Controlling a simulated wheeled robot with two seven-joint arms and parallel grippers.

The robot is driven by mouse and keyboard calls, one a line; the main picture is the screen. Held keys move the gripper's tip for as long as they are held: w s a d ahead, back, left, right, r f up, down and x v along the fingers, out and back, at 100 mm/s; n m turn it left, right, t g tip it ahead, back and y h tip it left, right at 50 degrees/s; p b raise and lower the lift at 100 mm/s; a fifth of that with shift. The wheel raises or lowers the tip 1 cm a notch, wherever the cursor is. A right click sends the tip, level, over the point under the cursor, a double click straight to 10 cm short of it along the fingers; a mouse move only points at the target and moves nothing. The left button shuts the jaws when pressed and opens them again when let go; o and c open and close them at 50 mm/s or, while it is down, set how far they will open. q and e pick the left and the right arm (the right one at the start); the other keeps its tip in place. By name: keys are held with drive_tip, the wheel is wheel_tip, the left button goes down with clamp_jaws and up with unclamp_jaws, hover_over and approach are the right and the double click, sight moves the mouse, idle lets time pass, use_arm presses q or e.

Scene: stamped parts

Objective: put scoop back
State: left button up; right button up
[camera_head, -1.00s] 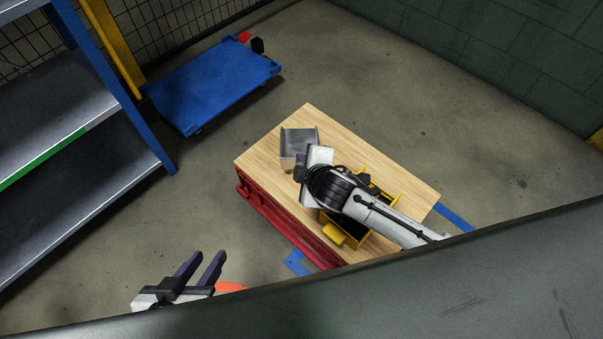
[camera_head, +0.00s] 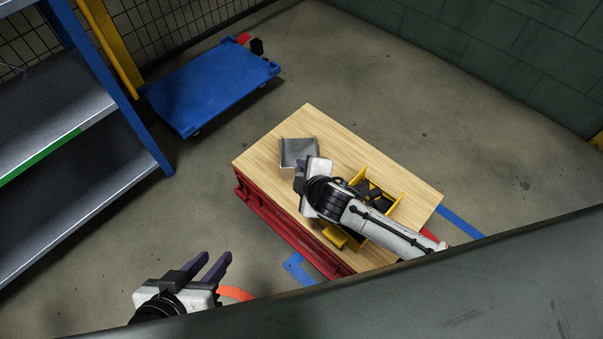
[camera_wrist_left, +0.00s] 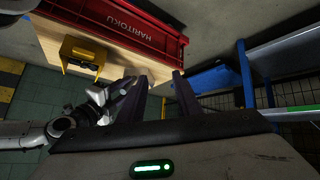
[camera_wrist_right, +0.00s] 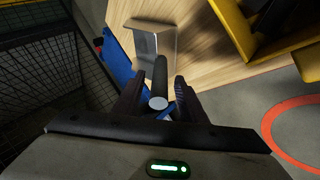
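The scoop, a grey metal pan (camera_head: 299,152) with a dark round handle (camera_wrist_right: 160,78), lies on the wooden bench top (camera_head: 310,118) near its far-left end. My right gripper (camera_head: 300,178) is at the handle side of the pan. In the right wrist view its fingers (camera_wrist_right: 156,92) stand on either side of the handle, with gaps showing, so it looks open around it. The handle is hidden by the gripper in the head view. My left gripper (camera_head: 208,268) is open and empty, low over the floor, left of the bench.
A yellow bin (camera_head: 396,206) with dark parts stands on the bench, beneath my right arm. A yellow object (camera_head: 335,237) sits at the bench's front edge. The red crate (camera_head: 290,230) is below that edge. A blue cart (camera_head: 212,88) and blue shelving (camera_head: 120,90) stand left.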

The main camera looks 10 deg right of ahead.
drive_tip(key=shift+r, duration=0.1)
